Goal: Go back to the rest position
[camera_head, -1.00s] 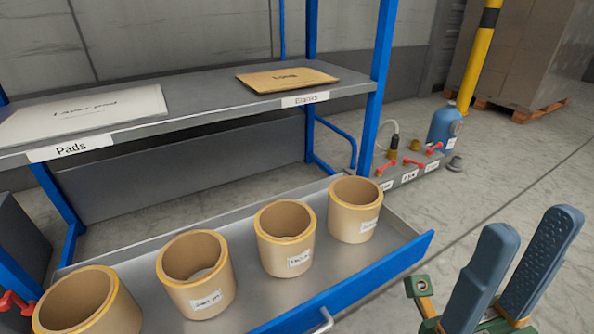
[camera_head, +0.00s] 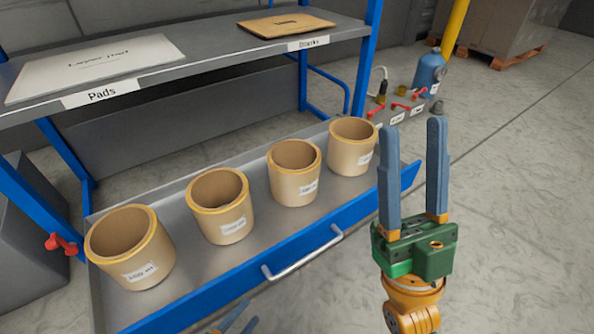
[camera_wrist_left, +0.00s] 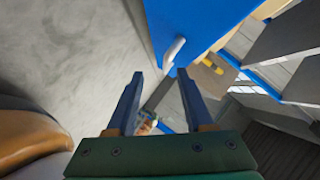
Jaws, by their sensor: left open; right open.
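My right gripper (camera_head: 412,140) stands in front of the drawer's right end, its two blue fingers pointing up, apart and empty. Its green body and orange wrist show below. My left gripper (camera_head: 238,316) barely shows at the bottom edge of the head view, below the drawer front; most of it is cut off. In the left wrist view, my left gripper (camera_wrist_left: 160,90) is open, with nothing between its fingers. The blue drawer front (camera_wrist_left: 195,30) and its pale handle (camera_wrist_left: 173,52) lie beyond the fingers there.
The pulled-out drawer (camera_head: 215,289) holds several tan cups in a row, one being the leftmost cup (camera_head: 130,248). Above is a shelf with a layer pad (camera_head: 95,66) and a brown blank (camera_head: 286,24). A blue bottle (camera_head: 428,73) stands behind right. The floor at right is clear.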

